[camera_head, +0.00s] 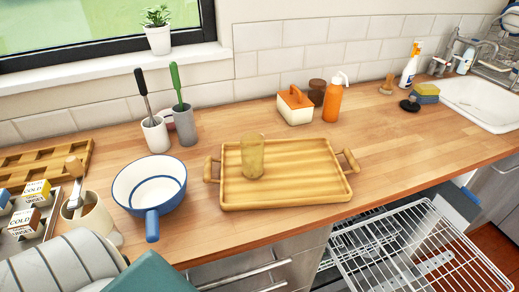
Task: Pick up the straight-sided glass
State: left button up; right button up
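The straight-sided glass (252,157) stands upright on the wooden tray (310,188), left of the tray's middle. It is see-through and looks yellowish against the wood. The tray has a handle at its left end and another at its right end, and it lies on the wooden counter. Neither of my grippers shows in the head view.
A white bowl-shaped pan (130,187) with a blue handle stands left of the tray. Two utensil cups (184,127) stand behind it. An orange bottle (332,101) and a box (295,107) stand behind the tray. An open dishwasher rack (420,254) lies below the counter edge.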

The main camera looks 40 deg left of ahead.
aim_at(252, 144)
jog(key=l+z, duration=0.65)
jog(key=u, duration=2)
jog(key=j+z, duration=0.15)
jog(key=j, duration=1.8)
